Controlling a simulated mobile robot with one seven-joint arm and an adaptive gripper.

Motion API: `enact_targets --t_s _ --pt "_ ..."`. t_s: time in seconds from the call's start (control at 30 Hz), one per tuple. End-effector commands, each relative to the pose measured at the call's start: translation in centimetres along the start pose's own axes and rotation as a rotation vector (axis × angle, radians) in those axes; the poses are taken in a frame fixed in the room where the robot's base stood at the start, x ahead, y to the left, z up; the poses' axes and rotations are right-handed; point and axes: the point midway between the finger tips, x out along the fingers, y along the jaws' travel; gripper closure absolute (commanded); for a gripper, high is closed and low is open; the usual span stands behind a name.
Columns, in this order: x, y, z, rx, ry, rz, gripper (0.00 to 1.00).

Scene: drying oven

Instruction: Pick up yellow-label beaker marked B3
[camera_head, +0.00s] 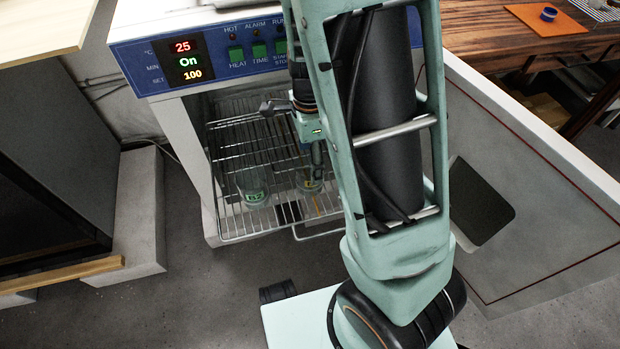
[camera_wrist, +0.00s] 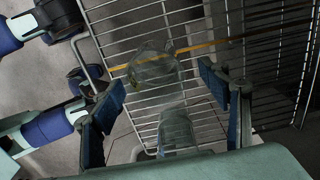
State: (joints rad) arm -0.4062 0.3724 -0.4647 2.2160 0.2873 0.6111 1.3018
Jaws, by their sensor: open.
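The yellow-label beaker (camera_head: 309,186) stands on the oven's wire rack, partly hidden by my arm in the head view. Its marking is not readable. A clear glass beaker with a green B2 label (camera_head: 254,188) stands to its left. In the wrist view, two clear glass shapes show between my fingers: an upper glass (camera_wrist: 155,70) and a lower glass (camera_wrist: 178,130). Their labels cannot be read there. My gripper (camera_wrist: 172,98) is open, with a blue-padded finger on either side. In the head view it is mostly hidden near the yellow-label beaker; contact cannot be judged.
The wire rack (camera_head: 232,137) extends from the oven. The oven's blue control panel (camera_head: 215,60) is above it. A grey-white panel with a dark window (camera_head: 482,200) stands at the right. A dark cabinet (camera_head: 50,150) is on the left.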

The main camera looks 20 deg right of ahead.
Motion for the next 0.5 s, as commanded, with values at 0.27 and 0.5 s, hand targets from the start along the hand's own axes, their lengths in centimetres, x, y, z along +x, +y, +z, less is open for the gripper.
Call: enact_targets --t_s 0.27,0.5 --pt "3.2 0.6 0.2 0.001 0.000 0.000 0.31" --pt "5.2 0.7 0.2 0.001 0.000 -0.001 0.31"
